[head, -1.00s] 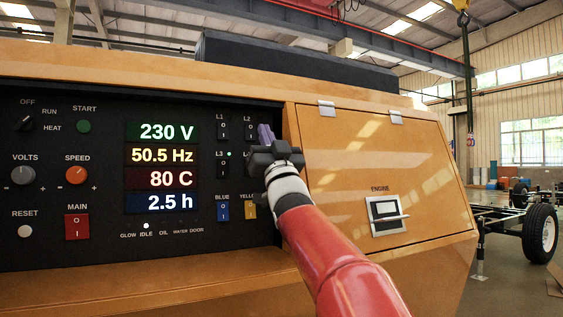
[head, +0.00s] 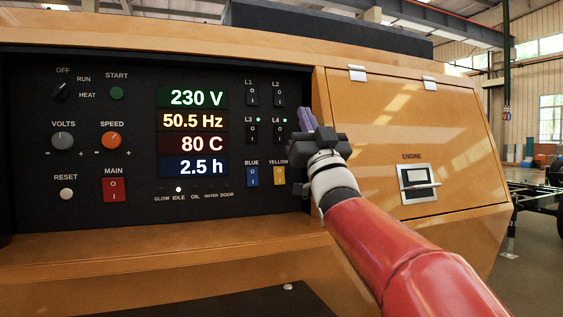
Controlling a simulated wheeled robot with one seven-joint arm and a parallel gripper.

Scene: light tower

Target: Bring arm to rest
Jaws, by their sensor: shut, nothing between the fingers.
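My gripper (head: 306,118) is at the end of my red arm, in front of the right edge of the black control panel (head: 130,220). Its purple fingers are together, pointing up and to the left, and hold nothing. I cannot tell how far the fingertips are from the panel. The L4 switch (head: 279,132) shows just left of the fingers, and green lights are lit at L3 and L4.
The display (head: 193,131) reads 230 V, 50.5 Hz, 80 C and 2.5 h. The orange engine door (head: 400,130) with its latch (head: 417,185) is closed, right of my gripper. A ledge (head: 130,262) juts out below the panel. Open floor lies at the far right.

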